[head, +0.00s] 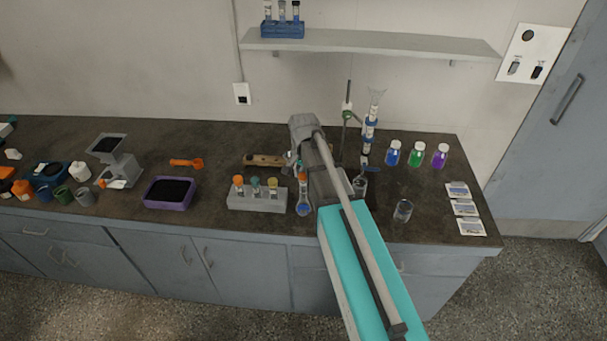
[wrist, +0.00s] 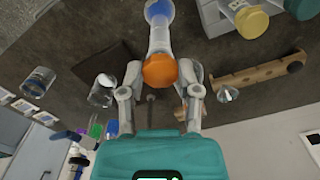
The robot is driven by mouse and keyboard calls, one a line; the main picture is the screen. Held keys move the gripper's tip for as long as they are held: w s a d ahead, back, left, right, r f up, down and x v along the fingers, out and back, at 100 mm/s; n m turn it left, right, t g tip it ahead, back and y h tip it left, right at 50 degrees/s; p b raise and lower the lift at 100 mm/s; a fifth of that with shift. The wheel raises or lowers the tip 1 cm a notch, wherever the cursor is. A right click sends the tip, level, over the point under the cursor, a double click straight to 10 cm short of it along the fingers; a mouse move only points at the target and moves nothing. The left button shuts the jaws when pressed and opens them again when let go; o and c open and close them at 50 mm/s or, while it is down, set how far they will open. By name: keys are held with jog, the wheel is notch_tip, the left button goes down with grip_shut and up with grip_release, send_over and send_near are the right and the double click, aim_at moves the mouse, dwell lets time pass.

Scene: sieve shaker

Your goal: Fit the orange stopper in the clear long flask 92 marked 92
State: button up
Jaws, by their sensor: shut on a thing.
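The orange stopper (wrist: 160,70) is between the two fingertips of my gripper (wrist: 163,78), which is shut on it. The clear long flask (wrist: 160,38) lies in line beyond the stopper in the wrist view, with a blue part (wrist: 158,10) at its far end. In the head view the flask (head: 303,204) stands upright on the bench just right of the grey rack, with the orange stopper (head: 303,177) at its top. Whether the stopper is seated in the neck or only over it, I cannot tell. The number on the flask is not readable.
A grey rack (head: 257,202) with orange-, teal- and yellow-topped vessels stands close left of the flask. A wooden block (head: 264,160) lies behind. A glass beaker (head: 403,210) and blue, green and purple bottles (head: 415,154) are to the right. A purple tray (head: 170,204) is farther left.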

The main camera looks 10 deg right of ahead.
jog(key=o, duration=0.9)
jog(key=shift+c, duration=0.2)
jog(key=shift+r, duration=0.1)
jog(key=shift+r+p, duration=2.9)
jog(key=shift+p, duration=0.15)
jog(key=s+f+n+b, duration=0.4)
jog(key=s, duration=0.4)
jog(key=s+f+n+b, duration=0.4)
jog(key=s, duration=0.4)
jog(key=shift+f, duration=0.15)
jog(key=shift+d, duration=0.1)
